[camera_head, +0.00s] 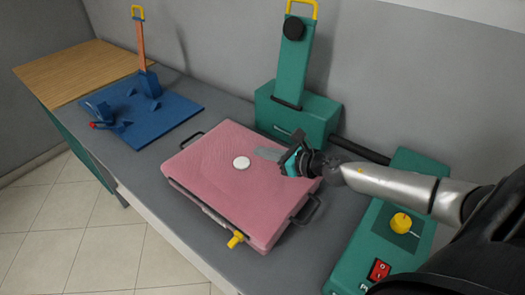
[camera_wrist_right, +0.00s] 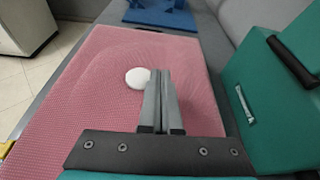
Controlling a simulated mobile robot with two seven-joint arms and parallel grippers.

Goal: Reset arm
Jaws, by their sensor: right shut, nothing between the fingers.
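My right arm reaches in from the right in the head view. Its gripper (camera_head: 268,153) is over the right part of a pink padded board (camera_head: 222,190). In the right wrist view the gripper's fingers (camera_wrist_right: 162,85) are pressed together with nothing between them. A small round white object (camera_head: 241,162) lies on the pink pad, left of the fingertips. It also shows in the right wrist view (camera_wrist_right: 137,78), just beside the fingers and apart from the grip. I cannot tell how high the fingers are above the pad. My left gripper is not in view.
A green press stand (camera_head: 297,113) with a yellow handle stands behind the pad. A green control box (camera_head: 405,215) with a yellow knob and a red switch (camera_head: 379,270) is at the right. A blue fixture (camera_head: 150,108) is at the left, beside a bare wooden top (camera_head: 72,73).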

